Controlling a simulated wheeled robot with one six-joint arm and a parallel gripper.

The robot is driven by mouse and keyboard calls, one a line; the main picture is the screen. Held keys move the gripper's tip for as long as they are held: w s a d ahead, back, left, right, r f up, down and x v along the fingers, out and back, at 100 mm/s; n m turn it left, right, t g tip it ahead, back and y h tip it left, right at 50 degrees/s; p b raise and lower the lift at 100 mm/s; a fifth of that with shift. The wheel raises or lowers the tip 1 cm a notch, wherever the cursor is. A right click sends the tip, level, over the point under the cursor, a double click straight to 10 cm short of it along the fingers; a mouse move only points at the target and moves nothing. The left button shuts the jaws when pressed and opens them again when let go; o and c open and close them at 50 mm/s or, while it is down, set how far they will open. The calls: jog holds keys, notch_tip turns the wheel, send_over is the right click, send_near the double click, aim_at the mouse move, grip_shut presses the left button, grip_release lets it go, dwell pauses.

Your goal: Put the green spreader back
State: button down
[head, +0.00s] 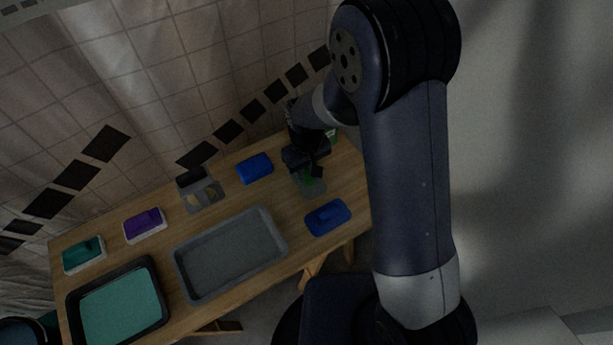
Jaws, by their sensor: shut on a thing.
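My gripper (309,168) is at the right part of the wooden table, seen from above and partly covered by my own arm. It is shut on the green spreader (313,183), of which only a small dark green part shows below the fingers. A grey holder or plate (317,191) lies directly under it. I cannot tell whether the spreader touches it. Another green bit (331,135) shows behind the gripper, mostly hidden by my arm.
The wooden table (150,262) carries a blue block (254,168) and a second blue block (328,217) on either side of the gripper. A grey tray (229,254), a black tray with teal inside (118,308), purple (144,225) and teal (84,255) pads and a grey box (199,190) stand left.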

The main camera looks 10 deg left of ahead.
aim_at(306, 178)
jog(key=shift+f, duration=2)
jog(key=c, duration=1.3)
grip_release()
jog(key=shift+o, duration=0.2)
notch_tip(306, 178, up, 12)
jog(key=shift+r, duration=0.1)
